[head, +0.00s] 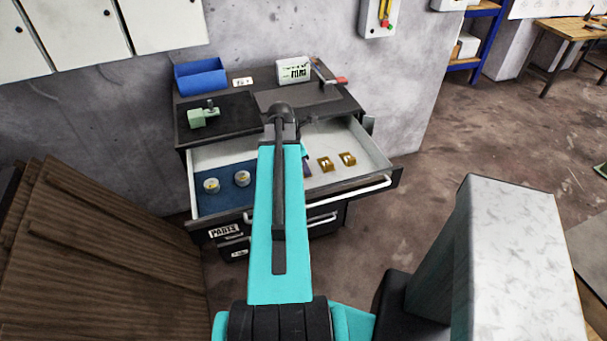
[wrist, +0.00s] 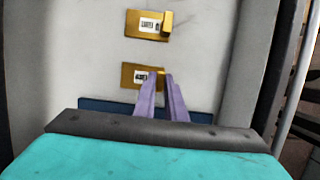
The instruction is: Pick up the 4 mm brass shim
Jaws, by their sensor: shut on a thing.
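In the wrist view my gripper (wrist: 162,80) has its two purple fingers shut on the raised tab of the nearer brass shim (wrist: 130,76). That shim is a flat gold plate with a small white label, and it appears flat on the drawer floor. A second brass shim (wrist: 150,24) with a label and raised tab lies beyond it. The label text is too small to read. In the head view two brass shims, one left (head: 325,164) and one right (head: 347,159), lie right of my arm. My arm hides most of the gripper there.
The open drawer (head: 376,150) has pale walls around the shims. A blue mat (head: 222,199) with two round parts lies in its left part. On the cabinet top stand a blue bin (head: 201,76), a green clamp-like tool (head: 203,116) and a white box (head: 294,69).

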